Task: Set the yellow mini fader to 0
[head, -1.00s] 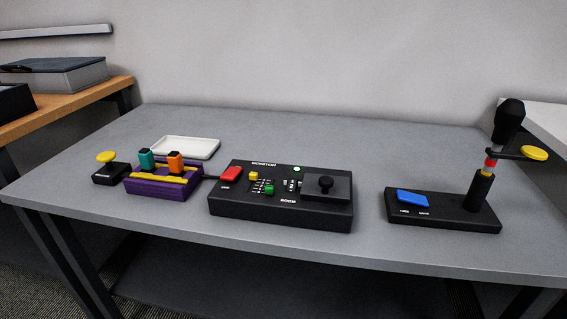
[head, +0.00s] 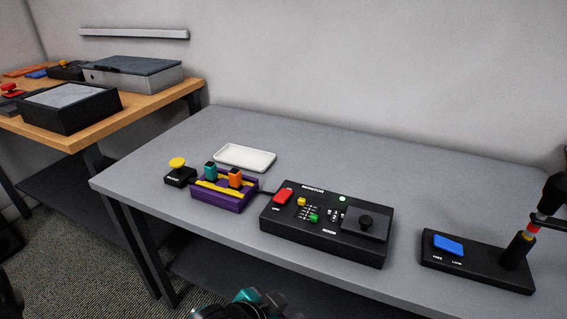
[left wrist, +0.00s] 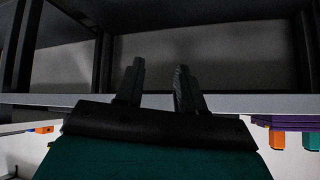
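The yellow mini fader (head: 302,202) is a small yellow cap on the black MONITOR box (head: 280,230), between the red switch and the joystick. A scale with white marks runs beside it; its numbers are too small to read. A green fader cap (head: 314,218) sits just in front of it. My left gripper (head: 272,298) shows only partly at the bottom edge of the head view, in front of the table and apart from the box. In the left wrist view its two fingers (left wrist: 160,80) stand apart with nothing between them. My right gripper is not in view.
Left of the box are a purple block (head: 226,202) with teal and orange plugs and a yellow push button (head: 177,164). A white tray (head: 245,157) lies behind. A black base with a blue switch (head: 448,245) and lever stands right. The table edge (head: 200,236) is nearby.

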